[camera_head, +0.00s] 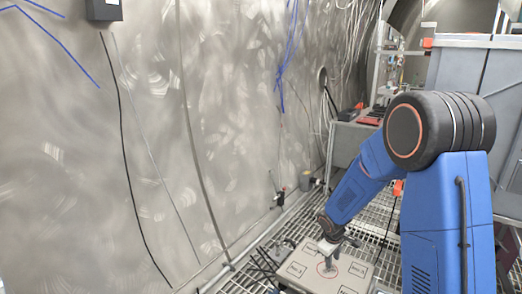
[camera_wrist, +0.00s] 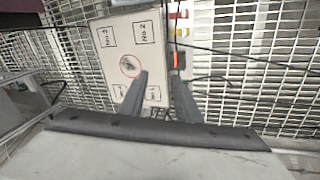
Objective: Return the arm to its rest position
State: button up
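My blue arm (camera_head: 365,178) reaches down and to the left from its black elbow joint. My gripper (camera_head: 328,262) points down above a pale box with marked squares and a red circle (camera_head: 352,284). In the wrist view the two grey fingers (camera_wrist: 159,76) are apart with nothing between them, so the gripper is open. The same box (camera_wrist: 118,48) lies beyond the fingertips there, with the red circle left of the left finger. I cannot tell whether the fingertips touch the box.
A steel wall (camera_head: 130,150) with cables fills the left side. The floor is metal grating (camera_head: 255,284). Dark cables lie beside the box. A grey cabinet (camera_head: 462,62) and a bench (camera_head: 345,137) stand behind my arm at the right. Red and yellow small parts (camera_wrist: 178,32) sit along the box's edge.

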jog(key=s+d+r+m, duration=0.3)
jog(key=s+r+m, duration=0.1)
jog(key=s+r, duration=1.4)
jog(key=s+a+r+m+t+y, duration=0.1)
jog(key=s+r, duration=0.3)
jog(key=s, duration=0.5)
jog(key=s+a+r+m+t+y, duration=0.1)
jog(key=s+r+m, duration=0.2)
jog(key=s, duration=0.7)
jog(key=shift+v, duration=0.9)
jog(key=shift+w, duration=0.1)
